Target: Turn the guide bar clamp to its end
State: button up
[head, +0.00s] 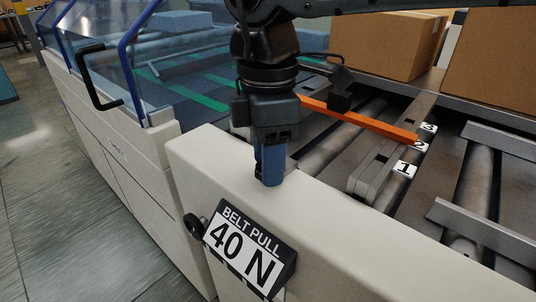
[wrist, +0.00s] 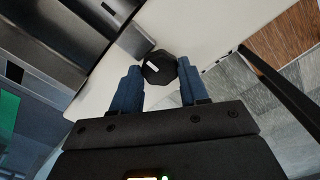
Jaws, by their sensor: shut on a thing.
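My gripper (head: 270,180) points straight down onto the cream housing in the head view, its blue fingers closed in on the housing top. In the wrist view my gripper (wrist: 159,75) has its two blue fingers on either side of a black, many-sided knob (wrist: 160,70), which I take for the guide bar clamp. The knob has a short white mark on its top. The fingers hide the knob in the head view. The orange guide bar (head: 365,122) reaches from behind my gripper to the label "2" on a grey slotted rail (head: 390,155).
The cream housing (head: 400,255) carries a sign (head: 240,247) reading "BELT PULL 40 N" just in front of my gripper. Cardboard boxes (head: 380,45) stand behind the rollers. A clear guard with blue edges and a black handle (head: 90,80) is at left. Grey floor is open at left.

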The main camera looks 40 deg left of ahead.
jog(key=o, duration=1.1)
jog(key=shift+c, duration=0.2)
notch_tip(320, 180, up, 8)
jog(key=shift+f, duration=0.1)
